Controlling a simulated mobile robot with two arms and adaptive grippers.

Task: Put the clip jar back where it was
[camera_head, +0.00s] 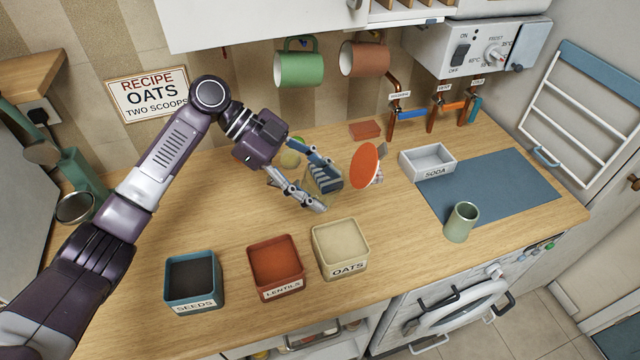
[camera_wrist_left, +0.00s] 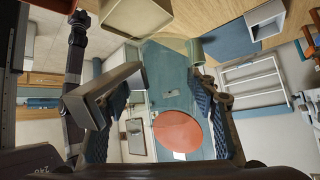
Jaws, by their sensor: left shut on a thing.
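My left gripper (camera_head: 318,186) is over the middle of the counter and is shut on the clip jar, whose clear glass body (camera_head: 327,178) shows between the fingers. The jar's round orange lid (camera_head: 366,165) faces right in the head view, beside the fingertips. In the left wrist view the orange lid (camera_wrist_left: 178,132) shows between the two blue-padded fingers (camera_wrist_left: 160,112); the clear body is hard to make out. I cannot tell whether the jar touches the counter. My right gripper is not in view.
Seeds (camera_head: 194,283), lentils (camera_head: 276,267) and oats (camera_head: 340,248) bins stand along the front. A soda box (camera_head: 427,161), blue mat (camera_head: 490,188) and green cup (camera_head: 461,222) are right. Green (camera_head: 299,67) and brown (camera_head: 364,58) mugs hang above. A round yellow-green thing (camera_head: 290,158) is partly hidden behind my gripper.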

